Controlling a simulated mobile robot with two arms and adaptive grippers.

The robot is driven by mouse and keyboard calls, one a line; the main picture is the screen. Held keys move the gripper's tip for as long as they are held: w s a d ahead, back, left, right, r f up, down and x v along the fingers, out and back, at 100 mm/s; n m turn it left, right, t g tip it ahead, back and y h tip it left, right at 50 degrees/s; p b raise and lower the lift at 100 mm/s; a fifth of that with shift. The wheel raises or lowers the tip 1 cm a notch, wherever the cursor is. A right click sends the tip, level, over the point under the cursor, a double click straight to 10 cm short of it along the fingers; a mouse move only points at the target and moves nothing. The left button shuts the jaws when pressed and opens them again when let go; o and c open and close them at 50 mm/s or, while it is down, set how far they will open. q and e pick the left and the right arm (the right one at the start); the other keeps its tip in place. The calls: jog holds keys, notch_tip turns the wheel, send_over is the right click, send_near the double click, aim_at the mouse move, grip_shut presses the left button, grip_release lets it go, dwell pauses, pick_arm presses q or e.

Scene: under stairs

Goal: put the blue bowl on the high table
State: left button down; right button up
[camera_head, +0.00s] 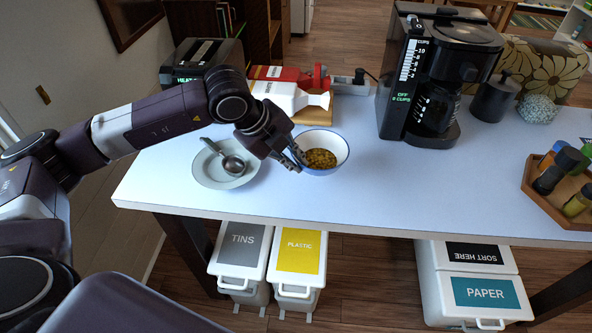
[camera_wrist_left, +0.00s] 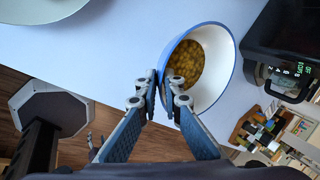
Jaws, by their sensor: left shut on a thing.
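The blue bowl (camera_head: 336,151) is white inside with a blue rim and holds yellow-brown food. It stands on or just over the high white table (camera_head: 420,198); I cannot tell whether it touches the top. My left gripper (camera_head: 300,164) is at the bowl's left side, shut on its rim. In the left wrist view the fingertips (camera_wrist_left: 165,84) pinch the near wall of the bowl (camera_wrist_left: 222,85), one finger outside and one over the inside. My right gripper is not in view.
A plate (camera_head: 208,176) with a metal ladle (camera_head: 232,163) lies left of the bowl. A coffee maker (camera_head: 455,60) stands behind right, and a wooden tray (camera_head: 545,198) of jars is at the right. The table's middle front is clear.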

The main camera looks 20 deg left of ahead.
pick_arm(q)
notch_tip(320, 180, down, 4)
jog(key=shift+r+p, duration=0.1)
jog(key=shift+p, duration=0.25)
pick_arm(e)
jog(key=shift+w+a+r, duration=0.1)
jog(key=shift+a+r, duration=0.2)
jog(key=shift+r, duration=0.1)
pick_arm(q)
jog(key=shift+f, duration=0.2)
jog(key=c, duration=2.1)
grip_release()
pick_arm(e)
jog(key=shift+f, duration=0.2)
